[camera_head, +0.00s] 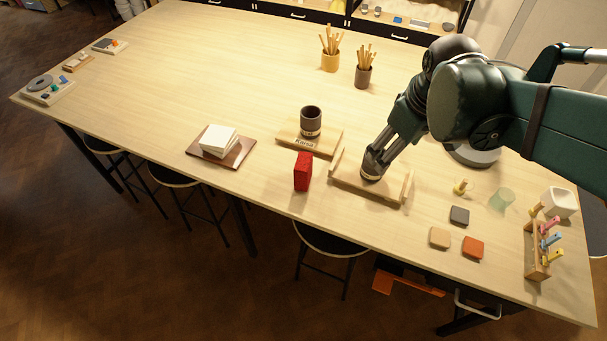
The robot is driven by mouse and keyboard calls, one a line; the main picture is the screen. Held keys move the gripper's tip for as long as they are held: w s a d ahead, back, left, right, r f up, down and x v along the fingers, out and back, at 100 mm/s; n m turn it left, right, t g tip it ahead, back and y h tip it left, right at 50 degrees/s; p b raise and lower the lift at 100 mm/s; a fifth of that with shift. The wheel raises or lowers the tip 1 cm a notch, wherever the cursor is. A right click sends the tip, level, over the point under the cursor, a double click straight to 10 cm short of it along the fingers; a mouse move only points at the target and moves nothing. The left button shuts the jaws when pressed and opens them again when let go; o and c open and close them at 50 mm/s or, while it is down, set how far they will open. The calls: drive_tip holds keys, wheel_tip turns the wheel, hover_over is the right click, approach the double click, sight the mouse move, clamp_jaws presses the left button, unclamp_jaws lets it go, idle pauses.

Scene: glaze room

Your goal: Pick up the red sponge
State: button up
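The red sponge (303,172) is a bright red block standing upright on the table near its front edge, just left of a wooden tray with raised ends (384,193). My gripper (376,154) reaches down over that tray, to the right of the sponge and apart from it. The gripper's fingers are at a dark cup (371,170) with a pale band near its base. The cup's upper part is partly hidden by the fingers, and whether they grip it cannot be made out.
A similar dark cup (311,119) stands on a labelled wooden board (325,145) behind the sponge. White tiles (218,138) lie on a brown board at left. Coloured tiles (473,247) and a peg rack (537,262) are at right. The table's middle and left are largely clear.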

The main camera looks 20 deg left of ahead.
sight(307, 162)
drive_tip(key=a+f+n+g+b, duration=0.1)
drive_tip(key=a+f+n, duration=0.2)
drive_tip(key=a+f, duration=0.2)
drive_tip(key=a+f+n+g+b, duration=0.1)
drive_tip(key=a+f, duration=0.4)
drive_tip(key=a, duration=0.5)
drive_tip(key=a+f+n+h+b, duration=0.1)
drive_tip(key=a+f+n+b, duration=0.2)
drive_tip(key=a+f, duration=0.3)
drive_tip(key=shift+s+a+n+g, duration=0.2)
drive_tip(key=shift+a+n+g, duration=0.2)
drive_tip(key=shift+a+n, duration=0.7)
drive_tip(key=shift+a, duration=0.15)
drive_tip(key=shift+f, duration=1.25)
drive_tip(key=shift+w+a+f+b, duration=0.1)
drive_tip(key=shift+f+b, duration=0.5)
drive_tip(key=shift+f, duration=2)
drive_tip(key=c, duration=0.8)
